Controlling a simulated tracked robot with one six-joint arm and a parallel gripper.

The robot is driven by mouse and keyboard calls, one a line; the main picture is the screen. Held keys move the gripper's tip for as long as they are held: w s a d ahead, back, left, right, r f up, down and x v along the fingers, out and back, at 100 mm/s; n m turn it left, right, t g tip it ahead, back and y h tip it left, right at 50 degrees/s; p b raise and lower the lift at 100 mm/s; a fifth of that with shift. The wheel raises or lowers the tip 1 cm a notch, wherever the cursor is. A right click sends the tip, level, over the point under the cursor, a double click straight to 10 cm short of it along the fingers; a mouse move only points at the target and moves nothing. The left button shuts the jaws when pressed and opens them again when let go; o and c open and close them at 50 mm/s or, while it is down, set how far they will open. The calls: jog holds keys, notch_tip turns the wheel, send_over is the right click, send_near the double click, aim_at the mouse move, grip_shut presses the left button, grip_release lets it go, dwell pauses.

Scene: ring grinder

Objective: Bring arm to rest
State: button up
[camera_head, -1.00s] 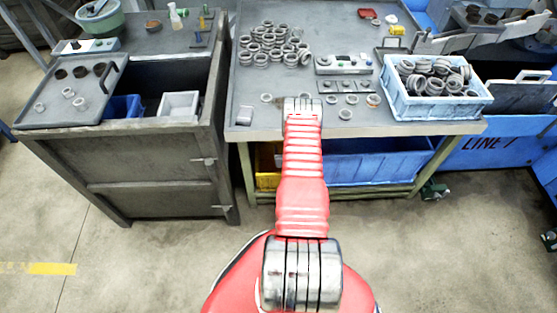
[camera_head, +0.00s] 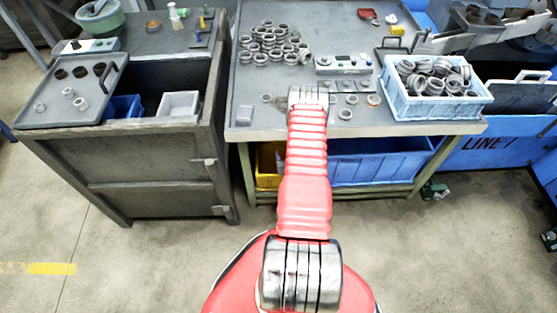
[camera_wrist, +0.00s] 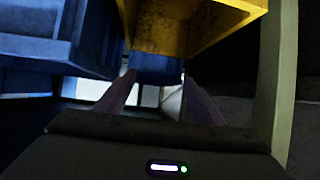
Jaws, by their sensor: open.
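My gripper (camera_wrist: 158,86) shows in the wrist view with its two fingers apart and nothing seen between them. In the head view the gripper itself is hidden. My red arm reaches forward to the front edge of the workbench (camera_head: 262,133), where its far metal joint overlaps the bench edge in the picture. In the wrist view a yellow bin (camera_wrist: 190,22) is above and beyond the fingers, and a blue bin (camera_wrist: 60,35) is at upper left.
The workbench bears a pile of metal rings (camera_head: 270,45), a control box (camera_head: 343,64) and a light-blue crate of rings (camera_head: 438,105). A dark cabinet (camera_head: 160,170) with a tray (camera_head: 75,108) stands at left. A pale post (camera_wrist: 278,80) is right of my gripper. Floor before the bench is open.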

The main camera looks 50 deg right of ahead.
dwell(0.6)
jog(key=s+a+f+g+y, duration=0.5)
jog(key=s+a+f, duration=0.1)
jog(key=s+a, duration=0.2)
jog(key=w+a+r+n+g+y, duration=0.1)
jog(key=a+r, duration=0.5)
jog(key=r, duration=0.6)
jog(key=w+a+r+g+y, duration=0.15)
jog(key=a+r, duration=0.35)
jog(key=r, duration=0.6)
jog(key=w+a+r+n+g+y, duration=0.15)
jog(key=a+r, duration=0.45)
jog(key=r, duration=0.6)
jog(key=s+a+r+n+t, duration=0.2)
jog(key=a+r, duration=0.6)
jog(key=r, duration=0.2)
jog(key=s+a+r+n+t, duration=0.1)
jog(key=s+a+r+n, duration=0.1)
jog(key=a+r, duration=0.6)
jog(key=s+a+r+n+t, duration=0.2)
jog(key=s+a+r, duration=0.1)
jog(key=a+r, duration=0.6)
notch_tip(320, 180, up, 4)
jog(key=shift+s+r+t+h, duration=0.1)
jog(key=shift+s+t+h, duration=0.2)
